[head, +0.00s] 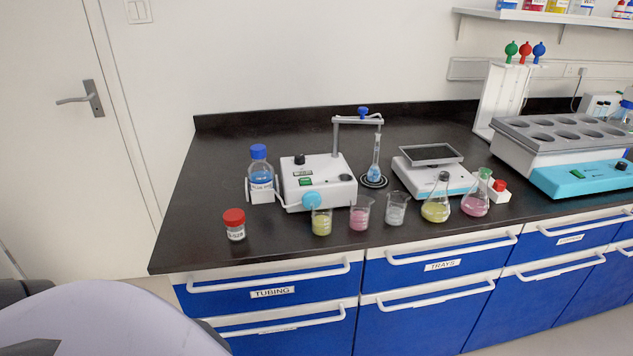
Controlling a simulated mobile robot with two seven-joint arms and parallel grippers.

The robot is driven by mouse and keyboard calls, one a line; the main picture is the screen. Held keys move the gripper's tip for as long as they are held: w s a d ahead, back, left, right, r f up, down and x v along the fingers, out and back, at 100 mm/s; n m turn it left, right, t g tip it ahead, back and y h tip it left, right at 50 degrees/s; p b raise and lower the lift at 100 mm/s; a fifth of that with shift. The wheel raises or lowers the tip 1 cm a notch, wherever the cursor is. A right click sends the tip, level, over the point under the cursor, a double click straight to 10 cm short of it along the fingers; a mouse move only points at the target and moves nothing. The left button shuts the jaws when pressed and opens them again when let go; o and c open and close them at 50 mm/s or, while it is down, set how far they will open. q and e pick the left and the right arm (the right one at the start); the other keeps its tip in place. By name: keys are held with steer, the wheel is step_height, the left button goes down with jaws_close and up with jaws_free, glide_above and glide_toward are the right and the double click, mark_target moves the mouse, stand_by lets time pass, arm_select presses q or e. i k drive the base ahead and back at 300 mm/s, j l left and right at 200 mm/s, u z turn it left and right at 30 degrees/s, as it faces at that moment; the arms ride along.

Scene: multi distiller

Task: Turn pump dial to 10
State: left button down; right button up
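The pump seems to be the white box-shaped device (325,170) on the dark bench, left of centre. A black knob (299,159) stands on its top at the back left. A second dark round part (345,177) sits at its right side, and a green switch (306,181) is on its front left. I cannot tell for certain which of the two dark parts is the pump dial. The scale marks and the dial's setting are too small to read. Neither of my grippers is in view.
A blue-capped bottle (260,170) stands left of the device, and a red-capped jar (234,224) is at the front left. Several beakers and flasks line the front edge, including a yellow beaker (321,222).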

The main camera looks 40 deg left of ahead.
mark_target(299, 160)
steer(key=u, duration=1.3)
